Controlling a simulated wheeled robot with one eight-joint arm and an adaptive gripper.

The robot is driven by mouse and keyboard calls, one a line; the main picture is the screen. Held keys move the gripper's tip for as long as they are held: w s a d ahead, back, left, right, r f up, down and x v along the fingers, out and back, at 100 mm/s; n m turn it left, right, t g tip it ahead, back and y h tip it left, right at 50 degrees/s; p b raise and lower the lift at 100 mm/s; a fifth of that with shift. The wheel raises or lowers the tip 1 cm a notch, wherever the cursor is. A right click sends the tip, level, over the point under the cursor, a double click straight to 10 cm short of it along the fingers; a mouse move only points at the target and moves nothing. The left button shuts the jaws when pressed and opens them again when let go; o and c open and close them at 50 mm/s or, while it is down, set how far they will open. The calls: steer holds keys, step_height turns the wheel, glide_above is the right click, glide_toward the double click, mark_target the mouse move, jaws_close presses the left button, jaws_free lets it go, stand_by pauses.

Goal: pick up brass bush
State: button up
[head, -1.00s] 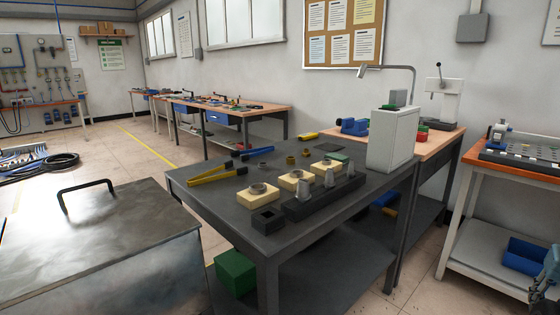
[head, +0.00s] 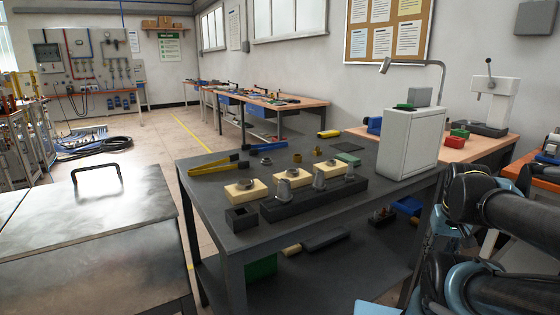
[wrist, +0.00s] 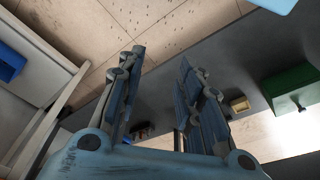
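A small brass-coloured bush (head: 317,151) stands on the dark workbench (head: 215,172), toward its back, in the head view. A second small brownish ring (head: 297,157) sits just left of it. My gripper (wrist: 162,57) shows in the wrist view with its two fingers spread apart and nothing between them. It points toward the floor and the bench's lower level, away from the bush. The bush is not visible in the wrist view. In the head view my arm is at the lower right, beside the bench; I cannot make out the fingers there.
Cream blocks with metal rings (head: 286,182) and a black holder with grey metal pieces (head: 314,198) stand in front of the bush. A white cabinet (head: 408,143) is at the bench's right. Yellow-and-black pliers (head: 213,166) lie left. A green box (wrist: 290,88) shows in the wrist view.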

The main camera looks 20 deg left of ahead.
steer(key=shift+w+d, duration=0.15)
steer(key=shift+w, duration=0.05)
steer(key=shift+o, duration=0.3)
